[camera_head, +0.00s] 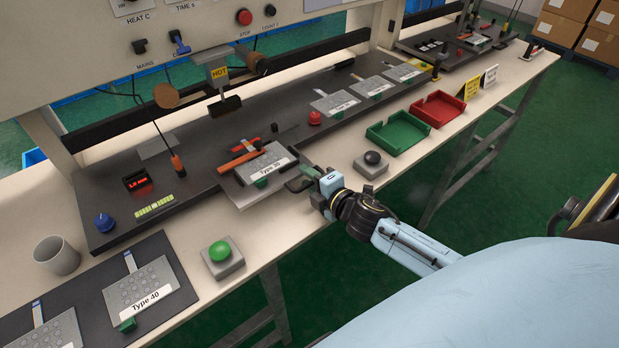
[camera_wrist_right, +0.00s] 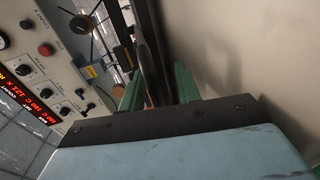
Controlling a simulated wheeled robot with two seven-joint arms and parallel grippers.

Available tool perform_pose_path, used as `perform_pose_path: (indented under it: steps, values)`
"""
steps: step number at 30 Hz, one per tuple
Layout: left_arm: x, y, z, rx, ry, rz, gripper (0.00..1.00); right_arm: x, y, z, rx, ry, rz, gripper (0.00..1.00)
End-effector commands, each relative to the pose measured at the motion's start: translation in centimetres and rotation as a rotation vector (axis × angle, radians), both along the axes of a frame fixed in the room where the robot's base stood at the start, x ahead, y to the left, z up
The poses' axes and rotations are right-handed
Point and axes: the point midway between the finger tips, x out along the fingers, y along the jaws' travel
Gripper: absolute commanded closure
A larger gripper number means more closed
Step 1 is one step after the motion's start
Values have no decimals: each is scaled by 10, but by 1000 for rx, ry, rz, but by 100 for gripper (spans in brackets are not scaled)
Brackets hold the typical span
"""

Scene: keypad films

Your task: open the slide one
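A slide plate (camera_head: 238,193) juts from the front of the dark station board, and I take it to be slide one. A grey keypad labelled Type 20 (camera_head: 270,164) lies on it, with a green tab at its front corner and an orange bar behind. My right gripper (camera_head: 300,181) is at the right of this slide, low over the bench. In the right wrist view its green fingers (camera_wrist_right: 158,90) stand apart. A dark upright piece shows between or beyond them, and contact cannot be told. My left gripper is not in view.
A green button (camera_head: 219,251) and a black-knobbed box (camera_head: 371,165) stand on the front bench. Green (camera_head: 398,137) and red (camera_head: 437,109) trays lie to the right. A HOT-marked press head (camera_head: 221,82) hangs behind the slide. A mug (camera_head: 57,256) stands at left.

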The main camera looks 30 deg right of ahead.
Motion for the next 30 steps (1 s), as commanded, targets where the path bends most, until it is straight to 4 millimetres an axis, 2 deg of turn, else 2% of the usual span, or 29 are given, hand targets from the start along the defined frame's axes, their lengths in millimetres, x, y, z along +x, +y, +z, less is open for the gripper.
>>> perform_pose_path:
  steps: [7,11,30]
  values:
    - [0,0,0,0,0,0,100,1,0,2,1,-5,1,67]
    - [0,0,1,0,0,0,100,-7,0,4,1,-5,1,67]
    - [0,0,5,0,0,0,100,-113,-8,26,1,-1,0,67]
